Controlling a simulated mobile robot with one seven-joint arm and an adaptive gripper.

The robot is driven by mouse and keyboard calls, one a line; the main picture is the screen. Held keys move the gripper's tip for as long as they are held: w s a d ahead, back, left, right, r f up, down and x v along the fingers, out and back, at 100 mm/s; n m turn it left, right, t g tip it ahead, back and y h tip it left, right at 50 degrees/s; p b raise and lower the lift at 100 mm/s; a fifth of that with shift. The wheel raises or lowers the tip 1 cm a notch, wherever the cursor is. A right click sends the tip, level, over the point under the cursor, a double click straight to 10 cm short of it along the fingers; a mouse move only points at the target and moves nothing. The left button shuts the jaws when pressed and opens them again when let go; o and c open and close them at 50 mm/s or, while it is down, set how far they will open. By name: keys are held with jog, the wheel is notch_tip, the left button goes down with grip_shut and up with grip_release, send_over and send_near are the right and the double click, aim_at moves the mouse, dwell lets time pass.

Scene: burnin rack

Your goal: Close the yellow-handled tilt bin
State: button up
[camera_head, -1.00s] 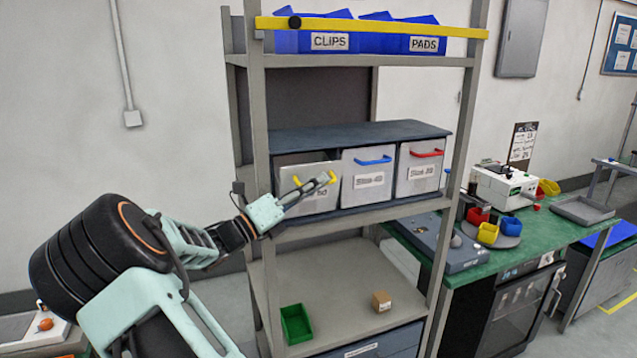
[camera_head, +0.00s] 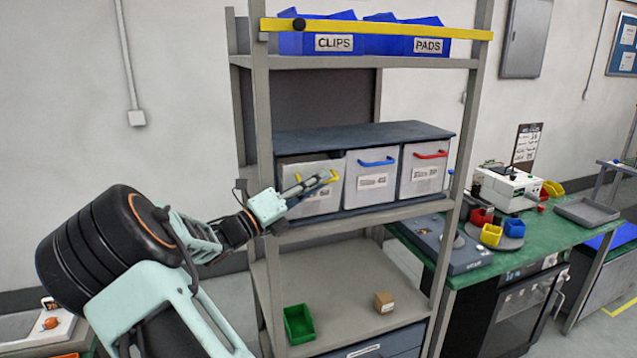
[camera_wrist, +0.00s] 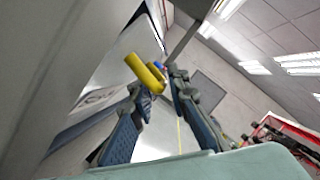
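The yellow-handled tilt bin (camera_head: 318,201) is the leftmost of three pale bins in the dark-topped case on the rack. Its front leans slightly outward, with a dark gap at its top. Its yellow handle (camera_head: 328,178) also shows in the wrist view (camera_wrist: 146,74), just beyond my fingertips. My gripper (camera_head: 318,185) is in front of this bin, at the handle. In the wrist view my gripper (camera_wrist: 160,95) has its two fingers apart with nothing between them. Whether a finger touches the handle or bin front, I cannot tell.
Bins with a blue handle (camera_head: 376,163) and a red handle (camera_head: 430,155) sit to the right, closed. A yellow bar (camera_head: 400,30) crosses the upper shelf. A rack post (camera_head: 262,110) stands close to my wrist. A green tray (camera_head: 298,323) and small box (camera_head: 384,302) are below.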

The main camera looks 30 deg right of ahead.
jog(key=v, duration=1.2)
jog(key=shift+c, duration=0.6)
